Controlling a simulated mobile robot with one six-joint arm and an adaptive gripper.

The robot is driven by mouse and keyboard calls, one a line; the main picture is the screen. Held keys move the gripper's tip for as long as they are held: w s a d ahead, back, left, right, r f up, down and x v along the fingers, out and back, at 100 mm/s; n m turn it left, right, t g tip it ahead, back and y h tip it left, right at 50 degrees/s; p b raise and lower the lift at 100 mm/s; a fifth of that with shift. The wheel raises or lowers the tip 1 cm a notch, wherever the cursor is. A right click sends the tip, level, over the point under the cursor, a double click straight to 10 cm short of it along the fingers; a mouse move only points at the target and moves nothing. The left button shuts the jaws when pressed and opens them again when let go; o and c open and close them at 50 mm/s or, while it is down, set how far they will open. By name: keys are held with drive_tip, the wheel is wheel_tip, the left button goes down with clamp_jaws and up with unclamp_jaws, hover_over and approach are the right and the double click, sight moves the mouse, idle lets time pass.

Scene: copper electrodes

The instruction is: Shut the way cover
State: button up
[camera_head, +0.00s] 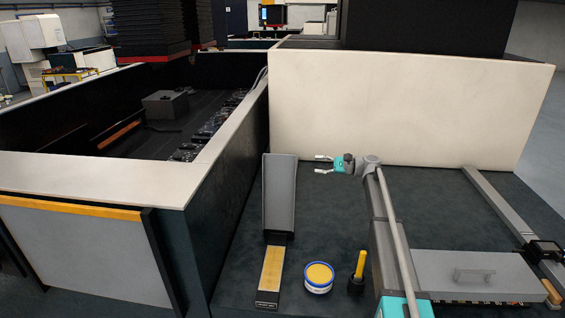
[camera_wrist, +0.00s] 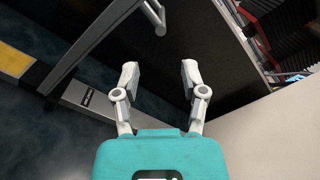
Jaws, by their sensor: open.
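The way cover (camera_head: 280,192) looks to be the long grey panel left of centre in the head view, tilted up. A yellow strip (camera_head: 271,268) lies bare in front of it, with a dark label at its near end. In the wrist view a grey edge (camera_wrist: 85,45), probably the cover's, runs along the upper left, with a bar-like handle (camera_wrist: 158,20) at the top and the yellow strip (camera_wrist: 14,61) at far left. My gripper (camera_head: 318,164) is open and empty, right of the cover's upper end and apart from it. Its two fingers also show in the wrist view (camera_wrist: 158,70).
A tub with a yellow top (camera_head: 319,275) and a yellow-handled tool (camera_head: 360,265) stand to the right of the strip. A grey plate with a handle (camera_head: 470,272) lies further right. A cream wall (camera_head: 400,105) rises behind my gripper; a dark pit wall (camera_head: 225,190) stands left.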

sight(284, 162)
drive_tip(key=shift+w+a, duration=0.2)
drive_tip(key=shift+a, duration=6.35)
clamp_jaws()
